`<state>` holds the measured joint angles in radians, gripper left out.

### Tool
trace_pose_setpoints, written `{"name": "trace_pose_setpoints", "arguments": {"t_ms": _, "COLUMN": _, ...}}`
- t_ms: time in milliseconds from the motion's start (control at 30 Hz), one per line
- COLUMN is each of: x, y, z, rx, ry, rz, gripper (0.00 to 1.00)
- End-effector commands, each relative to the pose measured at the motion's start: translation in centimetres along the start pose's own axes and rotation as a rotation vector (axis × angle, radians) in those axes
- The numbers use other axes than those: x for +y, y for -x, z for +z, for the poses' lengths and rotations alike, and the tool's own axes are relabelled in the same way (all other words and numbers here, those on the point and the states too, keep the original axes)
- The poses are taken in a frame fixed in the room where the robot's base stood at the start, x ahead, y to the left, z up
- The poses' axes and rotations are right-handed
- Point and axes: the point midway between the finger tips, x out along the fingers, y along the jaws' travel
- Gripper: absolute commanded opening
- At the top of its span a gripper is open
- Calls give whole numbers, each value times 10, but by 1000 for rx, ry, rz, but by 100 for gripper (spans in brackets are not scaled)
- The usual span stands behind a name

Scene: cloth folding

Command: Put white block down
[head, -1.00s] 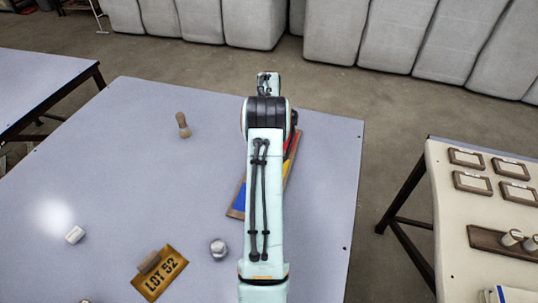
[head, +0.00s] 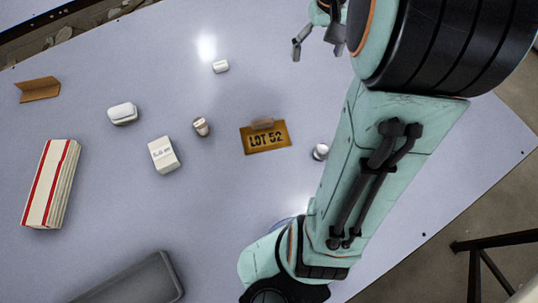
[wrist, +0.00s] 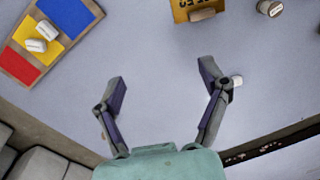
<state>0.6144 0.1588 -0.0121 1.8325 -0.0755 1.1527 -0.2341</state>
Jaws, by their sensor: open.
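My gripper (head: 318,42) is open and empty at the top of the head view; its spread fingers also show in the wrist view (wrist: 163,78). A small white block (head: 221,66) lies on the table to the left of the gripper. In the wrist view a white block (wrist: 237,81) sits just outside the right finger, partly covered by it. A wooden tray (wrist: 18,32) with blue, yellow and red sections lies at upper left. Two whitish blocks (wrist: 36,45) are on its yellow section. The tray is not visible in the head view.
The LOT 52 card (head: 267,143) has a brown block (head: 262,124) at its top edge. A white rounded item (head: 123,113), a white box (head: 163,155), a small stamp-like piece (head: 201,126) and a red-striped stack (head: 50,183) are further left. The table between the fingers is clear.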

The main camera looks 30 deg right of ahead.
Motion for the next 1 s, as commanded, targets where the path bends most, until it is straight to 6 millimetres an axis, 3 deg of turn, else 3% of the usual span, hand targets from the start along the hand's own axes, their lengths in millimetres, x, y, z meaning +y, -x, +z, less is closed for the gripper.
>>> {"name": "trace_pose_setpoints", "arguments": {"t_ms": 33, "x": -45, "y": 8, "z": 28, "rx": 4, "ry": 84, "rz": -4, "gripper": 75}}
{"name": "trace_pose_setpoints", "arguments": {"t_ms": 133, "x": -102, "y": 7, "z": 89, "rx": -3, "ry": 213, "rz": -17, "gripper": 75}}
{"name": "trace_pose_setpoints", "arguments": {"t_ms": 200, "x": -125, "y": 1, "z": 129, "rx": -9, "ry": 288, "rz": -25, "gripper": 75}}
{"name": "trace_pose_setpoints", "arguments": {"t_ms": 300, "x": -140, "y": -11, "z": 172, "rx": -17, "ry": 369, "rz": -33, "gripper": 75}}
{"name": "trace_pose_setpoints", "arguments": {"t_ms": 400, "x": -144, "y": -20, "z": 197, "rx": -24, "ry": 413, "rz": -37, "gripper": 75}}
{"name": "trace_pose_setpoints", "arguments": {"t_ms": 533, "x": -145, "y": -25, "z": 207, "rx": -29, "ry": 430, "rz": -38, "gripper": 75}}
{"name": "trace_pose_setpoints", "arguments": {"t_ms": 800, "x": -145, "y": -25, "z": 207, "rx": -29, "ry": 429, "rz": -38, "gripper": 75}}
{"name": "trace_pose_setpoints", "arguments": {"t_ms": 900, "x": -145, "y": -25, "z": 206, "rx": -29, "ry": 413, "rz": -38, "gripper": 100}}
{"name": "trace_pose_setpoints", "arguments": {"t_ms": 1000, "x": -144, "y": -25, "z": 208, "rx": -40, "ry": 294, "rz": -33, "gripper": 100}}
